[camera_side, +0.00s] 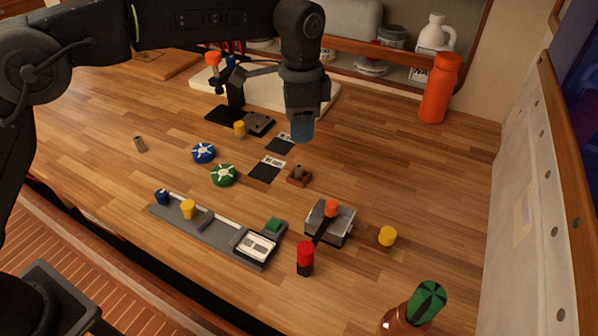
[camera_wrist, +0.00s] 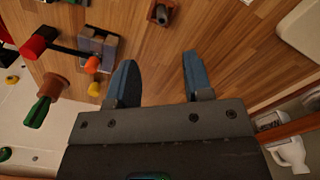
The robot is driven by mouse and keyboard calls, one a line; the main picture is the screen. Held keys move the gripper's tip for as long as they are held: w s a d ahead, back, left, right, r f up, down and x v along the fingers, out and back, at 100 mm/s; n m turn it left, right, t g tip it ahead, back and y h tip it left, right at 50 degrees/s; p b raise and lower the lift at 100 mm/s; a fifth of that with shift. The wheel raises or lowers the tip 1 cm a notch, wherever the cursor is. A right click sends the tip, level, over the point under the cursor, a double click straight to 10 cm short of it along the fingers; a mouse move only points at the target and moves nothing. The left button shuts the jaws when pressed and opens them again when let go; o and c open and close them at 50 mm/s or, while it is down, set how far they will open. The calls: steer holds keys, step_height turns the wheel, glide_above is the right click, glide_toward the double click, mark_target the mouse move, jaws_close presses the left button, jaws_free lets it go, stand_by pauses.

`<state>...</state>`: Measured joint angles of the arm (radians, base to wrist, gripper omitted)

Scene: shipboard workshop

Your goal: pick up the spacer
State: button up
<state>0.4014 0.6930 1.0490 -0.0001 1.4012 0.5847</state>
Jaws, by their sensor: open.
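No label shows which part is the spacer. A small grey metal cylinder (camera_side: 140,144) lies alone on the left of the wooden bench in the side view and may be it. Another short grey cylinder (camera_side: 298,170) stands on a small brown block (camera_side: 298,180) near the bench's middle. The block also shows at the top of the wrist view (camera_wrist: 160,13). My gripper (camera_side: 302,130) hangs over the back middle of the bench, right of the lone cylinder and well apart from it. In the wrist view its blue fingers (camera_wrist: 156,60) are apart with only bare wood between them.
Blue (camera_side: 203,153) and green (camera_side: 223,175) round knobs lie mid-bench. An orange bottle (camera_side: 440,88) stands back right.

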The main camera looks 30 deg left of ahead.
mark_target(299, 166)
step_height(299, 166, down, 10)
steer(key=shift+a+f, duration=0.1)
steer(key=shift+a, duration=0.05)
stand_by(0.4)
steer(key=shift+c, duration=0.2)
jaws_close()
